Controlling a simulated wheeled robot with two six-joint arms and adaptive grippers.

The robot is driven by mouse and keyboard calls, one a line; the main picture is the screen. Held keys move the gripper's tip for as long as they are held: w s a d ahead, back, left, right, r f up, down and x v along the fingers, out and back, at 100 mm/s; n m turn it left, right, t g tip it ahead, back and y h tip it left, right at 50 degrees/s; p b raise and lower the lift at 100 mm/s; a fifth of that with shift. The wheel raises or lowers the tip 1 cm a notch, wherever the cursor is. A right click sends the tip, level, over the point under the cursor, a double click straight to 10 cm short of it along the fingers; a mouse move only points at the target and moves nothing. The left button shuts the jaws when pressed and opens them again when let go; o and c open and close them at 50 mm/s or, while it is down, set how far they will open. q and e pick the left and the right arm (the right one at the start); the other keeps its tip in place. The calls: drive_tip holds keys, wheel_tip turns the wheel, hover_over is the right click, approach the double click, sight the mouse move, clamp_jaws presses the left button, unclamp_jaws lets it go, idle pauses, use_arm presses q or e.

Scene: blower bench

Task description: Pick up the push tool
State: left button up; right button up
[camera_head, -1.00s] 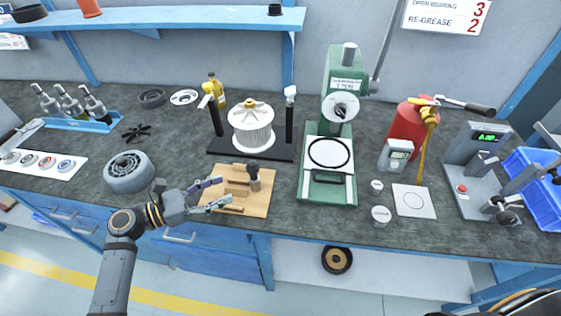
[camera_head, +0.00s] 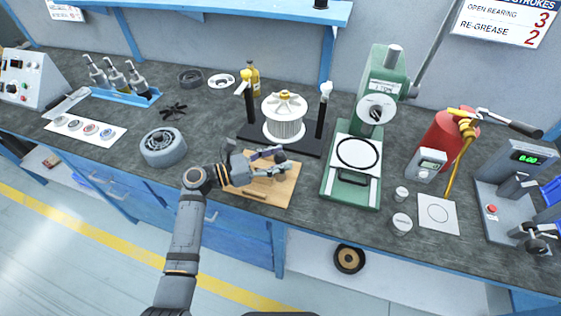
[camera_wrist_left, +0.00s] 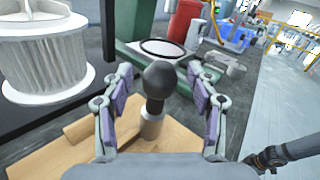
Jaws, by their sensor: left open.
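The push tool (camera_wrist_left: 158,82) has a black rounded knob on a dark stem over a pale metal collar. It stands upright on the wooden board (camera_head: 281,192). My left gripper (camera_head: 279,164) is open over the board, level with the tool. In the left wrist view the tool stands between the two purple-padded fingers, with a clear gap on each side. In the head view my gripper partly covers the tool (camera_head: 279,156). My right gripper is not in view.
The white filter-like rotor (camera_head: 284,121) stands on a black stand behind the board. The green press (camera_head: 350,190) is to the right. A grey wheel-like part (camera_head: 163,148) lies to the left. Bare bench shows between the board and the press.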

sight(280, 154)
use_arm(q)
drive_tip(key=shift+w+d, duration=0.15)
drive_tip(key=shift+d, duration=0.3)
drive_tip(key=shift+a, duration=0.15)
drive_tip(key=shift+c, duration=0.8)
clamp_jaws()
drive_tip(key=shift+r, duration=0.1)
drive_tip(key=shift+r, duration=0.25)
wheel_tip(280, 154, up, 3)
drive_tip(key=shift+f, duration=0.1)
drive_tip(key=s+a+r+p, duration=0.1)
drive_tip(key=s+a+r, duration=0.5)
drive_tip(key=s+r, duration=0.3)
drive_tip(key=s, duration=0.3)
drive_tip(key=shift+s+a+r, duration=0.2)
drive_tip(key=shift+s+r, duration=0.05)
drive_tip(key=shift+s, duration=0.05)
